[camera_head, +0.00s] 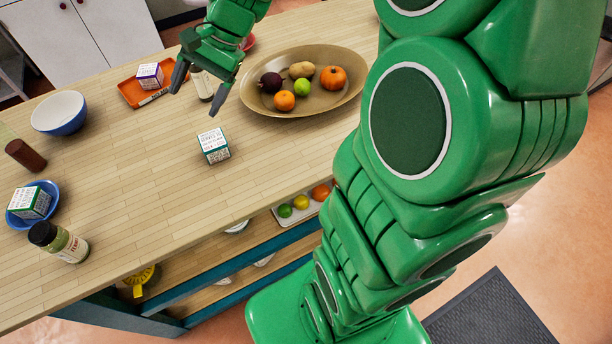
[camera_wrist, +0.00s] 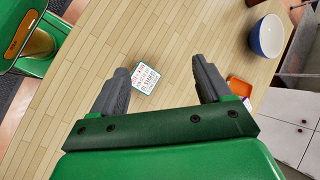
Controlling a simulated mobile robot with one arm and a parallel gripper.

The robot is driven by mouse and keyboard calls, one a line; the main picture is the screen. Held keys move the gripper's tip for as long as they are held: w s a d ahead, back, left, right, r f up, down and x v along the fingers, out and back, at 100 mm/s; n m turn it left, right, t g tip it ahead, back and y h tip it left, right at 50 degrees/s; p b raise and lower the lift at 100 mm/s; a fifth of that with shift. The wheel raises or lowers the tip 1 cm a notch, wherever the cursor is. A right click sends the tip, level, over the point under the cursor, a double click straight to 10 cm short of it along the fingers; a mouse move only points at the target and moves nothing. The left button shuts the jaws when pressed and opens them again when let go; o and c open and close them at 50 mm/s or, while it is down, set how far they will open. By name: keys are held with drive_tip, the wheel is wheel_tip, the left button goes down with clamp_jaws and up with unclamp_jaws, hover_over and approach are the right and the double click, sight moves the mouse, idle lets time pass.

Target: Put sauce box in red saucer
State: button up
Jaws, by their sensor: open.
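A small white box with green edges and printed sides (camera_head: 213,146) stands alone on the wooden table; it also shows in the wrist view (camera_wrist: 146,77). Its print is too small to tell if it is the sauce box. My gripper (camera_head: 198,92) is open and empty above the table, behind this box in the head view. In the wrist view the box lies beyond my open fingers (camera_wrist: 160,66), nearer the left one. A red piece (camera_head: 248,42), perhaps the red saucer, shows behind my gripper, mostly hidden.
A similar box (camera_head: 30,203) sits on a blue saucer (camera_head: 52,188). A purple-edged box (camera_head: 150,76) is on an orange tray (camera_head: 127,93). Table mid-left is clear.

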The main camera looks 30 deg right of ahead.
drive_tip(key=s+d+f+n+h, duration=0.1)
drive_tip(key=s+d+n+h, duration=0.2)
drive_tip(key=s, duration=1)
drive_tip(key=s+d+f+n+g+h, duration=0.1)
drive_tip(key=s+d+n+h, duration=0.3)
drive_tip(key=s, duration=0.8)
drive_tip(key=shift+s+d+n+g, duration=0.35)
drive_tip(key=shift+d+n, duration=0.45)
drive_tip(key=shift+d, duration=0.15)
drive_tip(key=shift+o, duration=0.4)
